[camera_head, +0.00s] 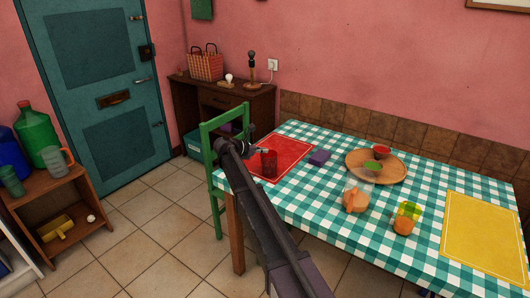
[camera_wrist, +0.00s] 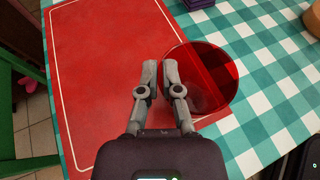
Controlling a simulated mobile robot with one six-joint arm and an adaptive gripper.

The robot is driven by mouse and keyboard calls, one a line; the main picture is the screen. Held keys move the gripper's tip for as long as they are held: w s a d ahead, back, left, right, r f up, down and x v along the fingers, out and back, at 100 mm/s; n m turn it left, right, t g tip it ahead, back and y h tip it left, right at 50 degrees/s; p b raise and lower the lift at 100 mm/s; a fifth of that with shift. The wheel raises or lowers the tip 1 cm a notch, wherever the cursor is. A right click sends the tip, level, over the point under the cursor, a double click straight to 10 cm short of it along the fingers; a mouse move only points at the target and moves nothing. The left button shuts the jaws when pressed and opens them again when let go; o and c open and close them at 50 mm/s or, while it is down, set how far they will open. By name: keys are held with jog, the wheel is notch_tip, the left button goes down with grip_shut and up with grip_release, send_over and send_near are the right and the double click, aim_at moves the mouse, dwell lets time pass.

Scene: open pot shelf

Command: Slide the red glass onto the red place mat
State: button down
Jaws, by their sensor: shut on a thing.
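The red glass (camera_head: 270,165) is see-through and stands upright at the right edge of the red place mat (camera_head: 289,147). In the wrist view the glass (camera_wrist: 208,80) straddles the edge of the mat (camera_wrist: 95,70), partly over the mat and partly over the checked cloth. My gripper (camera_head: 262,150) is at the glass's left side. In the wrist view my gripper (camera_wrist: 160,66) has its fingers close together at the left wall of the glass, shut on it. The exact contact at the fingertips is hard to see.
A purple block (camera_head: 320,157) lies right of the mat. A green chair (camera_head: 212,150) stands left.

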jog(key=shift+w+a, duration=0.75)
jog(key=shift+a, duration=0.05)
jog(key=c, duration=0.7)
grip_release()
